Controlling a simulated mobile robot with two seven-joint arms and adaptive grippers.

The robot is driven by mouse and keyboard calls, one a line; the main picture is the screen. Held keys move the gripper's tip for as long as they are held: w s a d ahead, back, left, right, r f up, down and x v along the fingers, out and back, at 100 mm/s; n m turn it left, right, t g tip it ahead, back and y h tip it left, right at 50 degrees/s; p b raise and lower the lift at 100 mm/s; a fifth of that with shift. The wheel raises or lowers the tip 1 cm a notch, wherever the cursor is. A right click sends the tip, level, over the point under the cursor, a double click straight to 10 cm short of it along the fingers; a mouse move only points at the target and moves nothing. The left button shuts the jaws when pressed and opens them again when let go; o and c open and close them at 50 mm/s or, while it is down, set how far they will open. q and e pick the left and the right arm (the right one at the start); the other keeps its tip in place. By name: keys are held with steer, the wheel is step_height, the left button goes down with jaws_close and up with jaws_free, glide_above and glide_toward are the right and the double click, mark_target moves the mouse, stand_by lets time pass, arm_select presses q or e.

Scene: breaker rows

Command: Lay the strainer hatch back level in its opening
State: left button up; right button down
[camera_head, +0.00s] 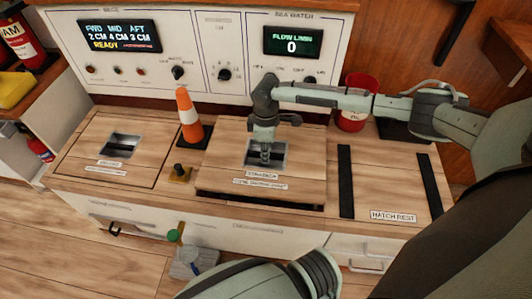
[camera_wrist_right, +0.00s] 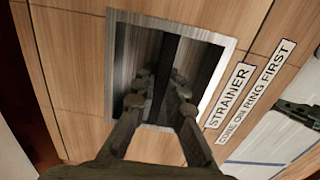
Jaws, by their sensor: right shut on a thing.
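The strainer hatch (camera_head: 225,150) is a wood-grain panel with a recessed metal pull and a strainer label. It sits over its opening at the middle of the counter. A dark gap shows under its front edge, so that edge stands above the counter; whether the back edge is seated is hard to tell. My right gripper (camera_head: 265,154) reaches down into the pull. In the right wrist view, its fingers (camera_wrist_right: 157,103) are shut on the dark pull bar (camera_wrist_right: 162,65) inside the metal recess. My left gripper is not in view.
An orange cone (camera_head: 188,118) stands behind-left of the hatch, and a black knob on a brass base (camera_head: 180,172) is at its left. The hatch rest's black strips (camera_head: 346,180) are bare at the right. A red bucket (camera_head: 356,103) stands behind. Another hatch (camera_head: 85,150) is far left.

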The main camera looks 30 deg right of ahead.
steer(key=shift+w+f, duration=0.1)
stand_by(0.3)
steer(key=shift+f+b, duration=0.95)
steer(key=shift+f, duration=1.1)
steer(key=c, duration=1.5)
jaws_free()
steer(key=shift+c, duration=0.2)
steer(key=shift+o, duration=0.2)
steer(key=shift+s+f, duration=0.2)
step_height(320, 180, up, 12)
steer(key=shift+w+r, duration=0.1)
steer(key=shift+r, duration=0.05)
